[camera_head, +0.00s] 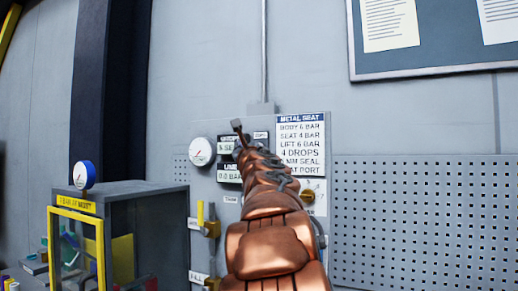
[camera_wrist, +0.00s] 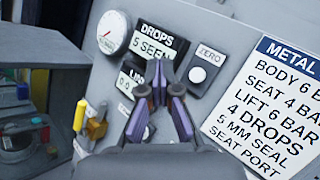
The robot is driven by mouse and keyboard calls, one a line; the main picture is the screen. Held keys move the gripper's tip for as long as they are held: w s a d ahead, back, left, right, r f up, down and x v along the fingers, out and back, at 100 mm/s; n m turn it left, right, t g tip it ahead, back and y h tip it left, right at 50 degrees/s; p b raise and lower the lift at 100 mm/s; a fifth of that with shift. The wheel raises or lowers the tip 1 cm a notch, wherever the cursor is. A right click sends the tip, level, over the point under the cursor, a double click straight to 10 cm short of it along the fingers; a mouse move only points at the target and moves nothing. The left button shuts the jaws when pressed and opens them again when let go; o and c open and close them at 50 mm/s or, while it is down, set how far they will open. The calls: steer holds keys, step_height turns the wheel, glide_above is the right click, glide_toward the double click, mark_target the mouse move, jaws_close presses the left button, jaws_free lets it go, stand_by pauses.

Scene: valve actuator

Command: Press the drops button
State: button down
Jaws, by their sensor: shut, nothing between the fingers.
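The black DROPS display (camera_wrist: 160,42) reads "5 SEEN" in the wrist view. In the head view my arm partly covers it. I see no button marked drops. My gripper (camera_wrist: 160,95) is shut and empty, its purple fingers over the panel just below the display. They partly cover the LIFT display (camera_wrist: 130,80). In the head view my gripper (camera_head: 239,134) is small, in front of the panel's top. I cannot tell whether it touches anything.
A white dial gauge (camera_head: 201,151) is left of the displays. A METAL SEAT sign (camera_head: 300,140) is on the right. A yellow-framed box (camera_head: 140,187) is at left, a perforated board (camera_head: 420,220) at right.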

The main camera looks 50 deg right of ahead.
steer(key=shift+d, duration=0.2)
steer(key=w+d+p, duration=0.2)
steer(key=d+p, duration=0.1)
steer(key=d, duration=0.5)
steer(key=shift+w, duration=0.25)
steer(key=shift+d, duration=0.2)
stand_by(1.1)
steer(key=shift+w+d, duration=0.15)
steer(key=shift+d, duration=0.1)
steer(key=shift+w+d+p, duration=0.15)
steer(key=shift+d+p, duration=0.25)
steer(key=shift+d, duration=0.15)
stand_by(1.1)
steer(key=shift+a, duration=0.15)
steer(key=shift+s+a+b, duration=0.35)
steer(key=shift+a+b, duration=0.3)
steer(key=shift+a, duration=0.15)
